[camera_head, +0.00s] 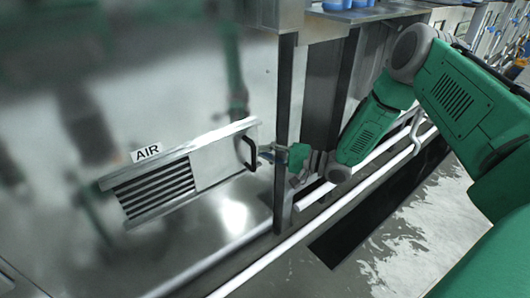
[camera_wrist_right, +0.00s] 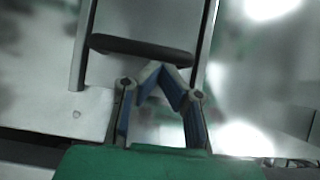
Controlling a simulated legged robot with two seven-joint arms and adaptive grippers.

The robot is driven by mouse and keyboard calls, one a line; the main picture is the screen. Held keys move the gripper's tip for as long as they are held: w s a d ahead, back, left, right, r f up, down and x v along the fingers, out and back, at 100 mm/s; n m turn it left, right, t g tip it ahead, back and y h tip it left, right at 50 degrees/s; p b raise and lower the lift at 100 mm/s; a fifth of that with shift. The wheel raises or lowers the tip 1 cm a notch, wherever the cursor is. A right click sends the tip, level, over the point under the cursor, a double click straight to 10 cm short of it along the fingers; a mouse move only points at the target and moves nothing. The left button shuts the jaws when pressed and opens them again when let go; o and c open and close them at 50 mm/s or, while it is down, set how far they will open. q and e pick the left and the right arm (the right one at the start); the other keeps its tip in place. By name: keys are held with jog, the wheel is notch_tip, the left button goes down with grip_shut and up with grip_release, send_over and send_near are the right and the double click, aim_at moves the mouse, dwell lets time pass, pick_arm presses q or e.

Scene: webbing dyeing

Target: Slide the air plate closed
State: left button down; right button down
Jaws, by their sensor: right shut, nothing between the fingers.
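The air plate (camera_head: 212,162) is a plain light metal panel in a tilted frame on the shiny machine wall. It covers the right part of the frame. Dark slatted vents (camera_head: 155,190) show uncovered on the left, under an AIR label (camera_head: 146,152). A black handle (camera_head: 249,153) stands at the plate's right end; it is a dark bar (camera_wrist_right: 140,48) in the wrist view. My right gripper (camera_head: 264,153) is shut and empty, just right of the handle. In the wrist view its fingertips (camera_wrist_right: 163,67) meet close to the bar; I cannot tell whether they touch it. My left gripper is not in view.
A dark vertical post (camera_head: 284,135) stands right beside my right gripper. White pipes (camera_head: 265,262) run along the floor near the machine. A metal ledge with blue items (camera_head: 337,5) is above. The wall left of the vents is clear.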

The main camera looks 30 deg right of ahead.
jog(key=s+a+p, duration=0.1)
jog(key=a, duration=1.9)
jog(key=shift+s+a, duration=0.3)
jog(key=shift+s, duration=0.05)
